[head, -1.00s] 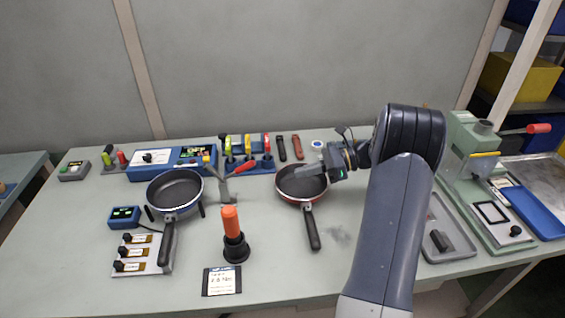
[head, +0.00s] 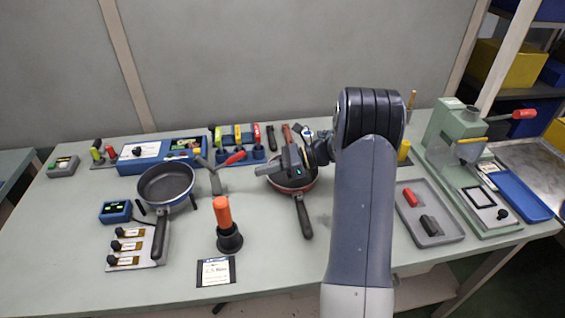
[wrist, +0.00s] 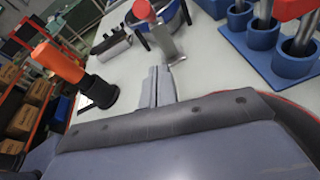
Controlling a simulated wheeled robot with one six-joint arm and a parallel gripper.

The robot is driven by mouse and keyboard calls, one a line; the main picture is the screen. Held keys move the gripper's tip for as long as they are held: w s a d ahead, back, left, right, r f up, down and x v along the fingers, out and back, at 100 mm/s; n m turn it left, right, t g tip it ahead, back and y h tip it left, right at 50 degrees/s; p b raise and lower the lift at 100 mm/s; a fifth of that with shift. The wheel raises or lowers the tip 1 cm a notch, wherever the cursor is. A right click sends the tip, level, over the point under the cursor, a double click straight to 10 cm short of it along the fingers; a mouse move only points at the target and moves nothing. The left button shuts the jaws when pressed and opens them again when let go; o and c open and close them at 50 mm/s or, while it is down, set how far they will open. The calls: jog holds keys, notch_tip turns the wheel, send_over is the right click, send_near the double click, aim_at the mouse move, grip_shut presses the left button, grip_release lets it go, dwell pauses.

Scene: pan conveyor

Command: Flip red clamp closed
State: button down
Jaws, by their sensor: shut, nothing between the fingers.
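The red clamp's handle (head: 235,158) slants up to the right from a metal body (head: 215,182) on the table, between the two pans. In the wrist view its red end (wrist: 143,10) and metal part (wrist: 165,45) show just beyond my fingers. My gripper (head: 258,187) hangs over the red pan (head: 305,188), its fingers pointing left toward the clamp. In the wrist view the fingertips (wrist: 158,72) are together and empty, with a visible gap to the clamp. Whether the clamp is open or closed is hard to tell.
A blue-rimmed pan (head: 166,182) is left of the clamp. An orange-handled black tool (head: 223,210) stands in front. A blue holder (head: 258,153) with coloured handles stands behind. A grey tray (head: 432,232) lies at right. The front middle table is fairly clear.

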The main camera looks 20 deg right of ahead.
jog(key=shift+w+a+r+p, duration=0.25)
jog(key=shift+w+a+r, duration=0.1)
jog(key=shift+a+r, duration=0.4)
jog(key=shift+w+a+r+p, duration=0.2)
jog(key=shift+w+a+r, duration=0.15)
jog(key=shift+a+r, duration=0.4)
jog(key=shift+r, duration=0.15)
